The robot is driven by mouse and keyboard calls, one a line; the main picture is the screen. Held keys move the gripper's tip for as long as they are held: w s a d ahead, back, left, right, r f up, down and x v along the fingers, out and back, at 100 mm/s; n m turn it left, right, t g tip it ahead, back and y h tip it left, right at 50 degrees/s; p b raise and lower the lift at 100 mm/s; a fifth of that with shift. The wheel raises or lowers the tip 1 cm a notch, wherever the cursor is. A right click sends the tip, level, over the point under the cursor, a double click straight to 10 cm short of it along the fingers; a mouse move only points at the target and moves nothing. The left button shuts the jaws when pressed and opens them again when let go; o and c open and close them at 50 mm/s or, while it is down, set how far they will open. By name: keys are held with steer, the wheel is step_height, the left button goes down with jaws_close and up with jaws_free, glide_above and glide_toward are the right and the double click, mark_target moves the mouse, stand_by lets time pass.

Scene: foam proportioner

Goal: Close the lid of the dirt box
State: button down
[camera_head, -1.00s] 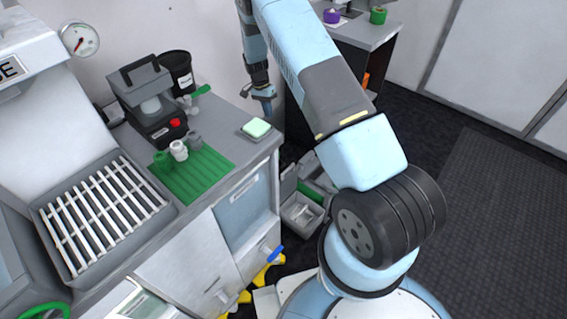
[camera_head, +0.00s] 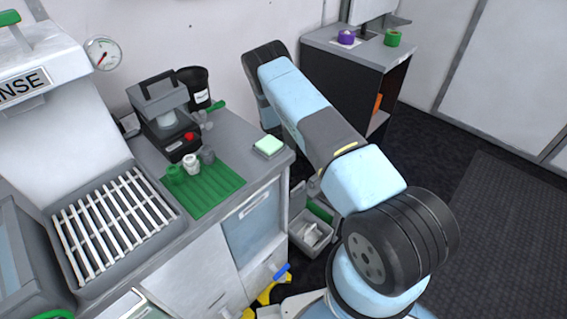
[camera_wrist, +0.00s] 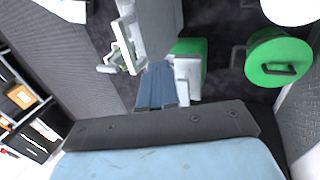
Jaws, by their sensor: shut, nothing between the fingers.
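A grey open-topped box (camera_head: 311,237), which looks like the dirt box, sits on the floor beside the counter in the head view. Pale contents show inside it. A grey upright panel (camera_head: 297,196) stands at its back left; I cannot tell for sure whether it is the lid. My arm reaches behind the counter's far end, and my gripper is hidden in the head view. In the wrist view the blue-grey fingers of my gripper (camera_wrist: 156,85) look shut and empty. They point toward a grey body and a green box (camera_wrist: 190,55); contact is unclear.
A dark cabinet (camera_head: 345,90) stands behind. A green-lidded container (camera_wrist: 277,58) is at right in the wrist view. Open floor lies to the right.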

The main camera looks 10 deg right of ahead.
steer(key=s+d+f, duration=0.3)
steer(key=s+f, duration=0.1)
steer(key=s, duration=0.1)
steer(key=shift+d+f, duration=0.15)
steer(key=shift+f, duration=0.15)
stand_by(0.4)
